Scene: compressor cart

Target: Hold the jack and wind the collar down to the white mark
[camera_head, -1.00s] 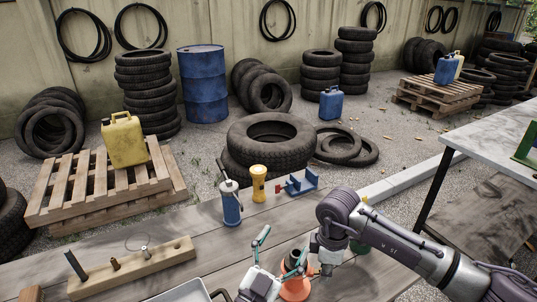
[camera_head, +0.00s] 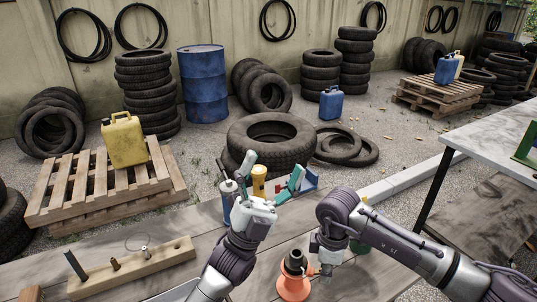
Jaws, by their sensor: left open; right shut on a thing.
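The jack (camera_head: 294,285) stands upright on the wooden bench at the bottom of the head view, with an orange flared body and a dark top part (camera_head: 295,258) that I take for the collar. I cannot make out a white mark. My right gripper (camera_head: 323,272) points down at the jack's right side and is shut on it; its fingertips are small and partly hidden. My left gripper (camera_head: 273,176) is raised with its teal fingers spread, empty, up and left of the jack. It overlaps the yellow torch and blue bottle in the picture.
A wooden block with pegs (camera_head: 135,267) lies at left. Bench between block and jack is mostly clear.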

